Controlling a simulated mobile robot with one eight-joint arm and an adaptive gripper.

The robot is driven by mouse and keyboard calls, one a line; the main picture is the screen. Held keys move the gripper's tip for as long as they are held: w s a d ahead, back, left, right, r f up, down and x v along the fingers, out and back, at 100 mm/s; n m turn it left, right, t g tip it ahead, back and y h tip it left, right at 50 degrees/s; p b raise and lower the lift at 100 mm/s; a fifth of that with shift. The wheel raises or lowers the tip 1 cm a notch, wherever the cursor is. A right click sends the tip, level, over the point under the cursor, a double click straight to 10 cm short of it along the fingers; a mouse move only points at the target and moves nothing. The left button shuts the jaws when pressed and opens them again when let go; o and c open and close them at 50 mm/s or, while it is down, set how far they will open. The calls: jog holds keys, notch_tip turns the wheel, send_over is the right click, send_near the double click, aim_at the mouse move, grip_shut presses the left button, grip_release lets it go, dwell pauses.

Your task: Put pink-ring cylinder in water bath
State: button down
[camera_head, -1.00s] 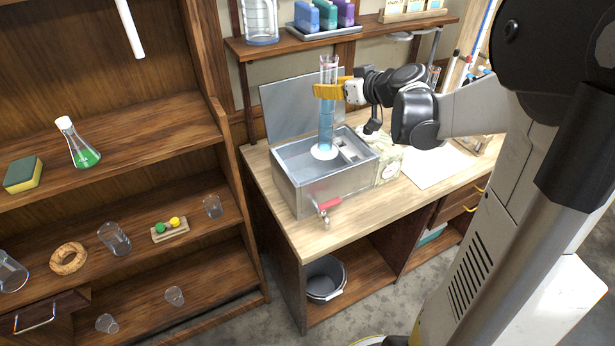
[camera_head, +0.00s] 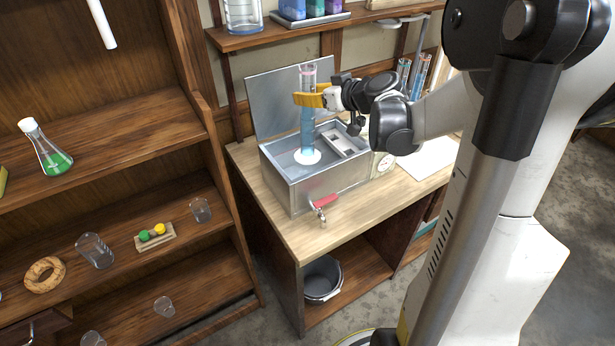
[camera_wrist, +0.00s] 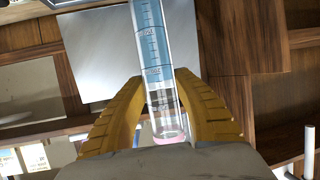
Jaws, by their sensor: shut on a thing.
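The pink-ring cylinder (camera_head: 307,120) is a clear graduated tube with blue liquid and a white round base. It stands upright in the head view, with its base showing within the outline of the water bath (camera_head: 330,186), an open grey metal box. I cannot tell whether the base touches the bath floor. My gripper (camera_head: 304,99), with yellow fingers, is shut around the tube's upper part. In the wrist view, the fingers (camera_wrist: 160,78) flank the cylinder (camera_wrist: 152,45), and its pink ring (camera_wrist: 171,138) shows at the near end.
The bath's raised lid (camera_head: 293,97) stands behind it. A red-handled tap (camera_head: 323,201) sticks out at its front. A slotted insert (camera_head: 344,140) fills the bath's right side. A wall shelf (camera_head: 290,33) with bottles is above. A wooden shelf unit (camera_head: 120,130) stands left; bare bench top lies in front.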

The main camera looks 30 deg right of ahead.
aim_at(313, 127)
notch_tip(313, 127, down, 10)
jog(key=b, duration=0.3)
jog(key=shift+f, duration=0.1)
jog(key=shift+f, duration=0.15)
jog(key=c, duration=1)
grip_release()
